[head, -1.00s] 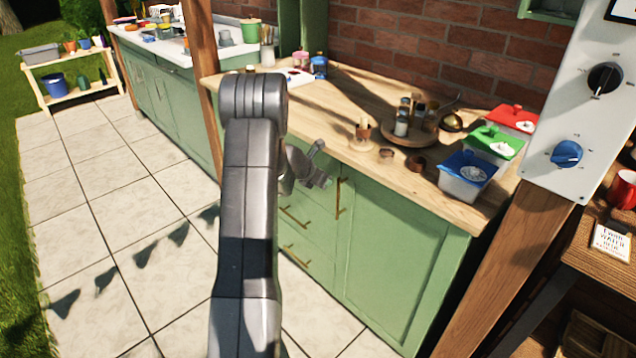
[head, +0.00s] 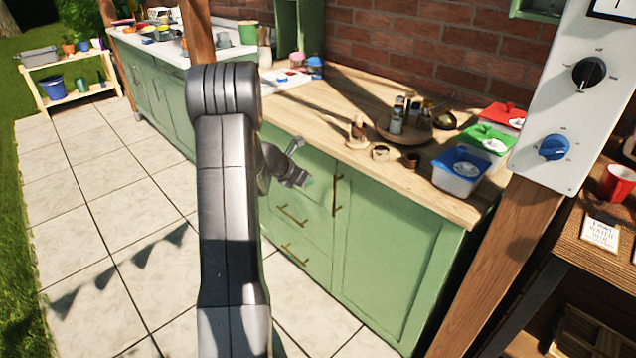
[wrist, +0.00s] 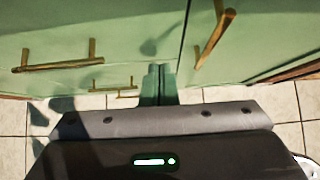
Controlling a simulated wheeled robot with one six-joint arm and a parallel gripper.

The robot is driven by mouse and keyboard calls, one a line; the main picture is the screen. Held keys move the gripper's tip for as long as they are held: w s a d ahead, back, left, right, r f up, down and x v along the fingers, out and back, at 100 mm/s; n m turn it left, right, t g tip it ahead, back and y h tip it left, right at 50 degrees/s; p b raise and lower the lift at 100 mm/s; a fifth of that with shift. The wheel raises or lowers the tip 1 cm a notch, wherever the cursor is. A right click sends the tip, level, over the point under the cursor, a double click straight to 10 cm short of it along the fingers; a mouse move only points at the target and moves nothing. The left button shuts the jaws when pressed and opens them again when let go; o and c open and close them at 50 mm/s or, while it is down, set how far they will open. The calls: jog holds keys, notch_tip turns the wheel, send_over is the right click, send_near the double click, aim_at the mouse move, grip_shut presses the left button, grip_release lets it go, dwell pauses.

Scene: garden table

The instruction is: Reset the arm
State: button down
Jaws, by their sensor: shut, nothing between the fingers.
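My gripper (head: 302,163) shows small beside my arm in the head view, in front of the green cabinet drawers. In the wrist view its two fingers (wrist: 158,84) are together with nothing between them. They point toward the green cabinet front (wrist: 130,30), where brass handles show. My arm's thick grey links fill the middle of the head view and hide part of the cabinet. I cannot tell the exact gap between the fingertips and the cabinet.
The wooden counter (head: 340,110) holds a round tray (head: 384,127) with jars, small bowls and lidded boxes in blue (head: 460,170), green and red. A white panel with knobs (head: 567,110) stands right. Pale floor tiles (head: 120,230) are clear at left.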

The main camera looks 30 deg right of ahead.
jog(key=v, duration=0.6)
jog(key=shift+a, duration=0.2)
jog(key=shift+d+f, duration=0.1)
jog(key=shift+f, duration=0.1)
send_near(327, 181)
notch_tip(327, 181, down, 3)
jog(key=d, duration=0.1)
jog(key=d+f, duration=0.1)
jog(key=w+d, duration=0.1)
jog(key=shift+d+f, duration=0.15)
jog(key=shift+d, duration=0.1)
jog(key=shift+w+d, duration=0.15)
jog(key=shift+d, duration=0.2)
